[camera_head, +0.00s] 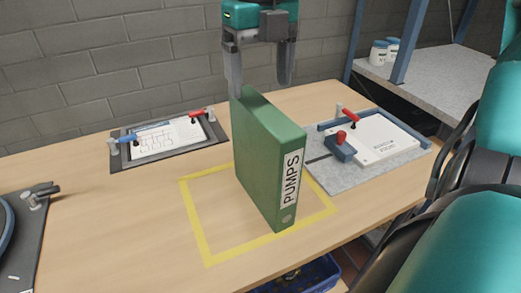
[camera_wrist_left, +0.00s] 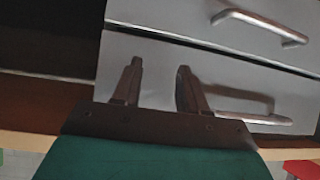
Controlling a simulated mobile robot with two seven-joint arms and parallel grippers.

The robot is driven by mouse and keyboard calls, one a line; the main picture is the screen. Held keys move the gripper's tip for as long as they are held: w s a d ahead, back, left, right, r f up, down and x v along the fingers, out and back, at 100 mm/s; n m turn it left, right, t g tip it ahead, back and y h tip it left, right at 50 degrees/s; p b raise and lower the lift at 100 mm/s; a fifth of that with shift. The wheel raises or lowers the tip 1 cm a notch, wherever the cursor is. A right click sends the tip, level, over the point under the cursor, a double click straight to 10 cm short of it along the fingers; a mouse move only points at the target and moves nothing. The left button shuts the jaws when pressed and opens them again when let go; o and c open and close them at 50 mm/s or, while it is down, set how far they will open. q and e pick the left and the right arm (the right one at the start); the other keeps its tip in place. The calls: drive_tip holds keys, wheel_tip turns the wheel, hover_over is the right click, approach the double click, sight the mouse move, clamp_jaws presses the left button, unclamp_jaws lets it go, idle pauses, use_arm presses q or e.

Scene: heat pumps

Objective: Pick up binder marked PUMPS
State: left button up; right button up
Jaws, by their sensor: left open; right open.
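A green binder (camera_head: 262,160) with a white spine label reading PUMPS stands upright on the wooden table, within a yellow outlined square (camera_head: 207,240). My right gripper (camera_head: 261,84) points down at the binder's top, fingers apart and nothing held between them. Its left finger overlaps the binder's upper back corner in the picture; I cannot tell if they touch. My left gripper (camera_wrist_left: 157,85) shows in the left wrist view, open and empty, facing grey drawers. It is not seen in the head view, and the binder is not seen in the left wrist view.
A dark board with a diagram sheet (camera_head: 166,138) lies behind left. A grey board with a white panel (camera_head: 375,138) and a red-knobbed clamp (camera_head: 340,145) lies right. A blue crate (camera_head: 305,276) is below the front edge. Drawers with metal handles (camera_wrist_left: 260,27) face my left gripper.

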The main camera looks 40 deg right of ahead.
sight(263, 108)
drive_tip(key=f, duration=0.7)
drive_tip(key=shift+s+d+f, duration=0.1)
drive_tip(key=shift+d+f, duration=0.1)
drive_tip(key=shift+f, duration=0.2)
clamp_jaws()
idle(0.4)
drive_tip(key=shift+r, duration=0.1)
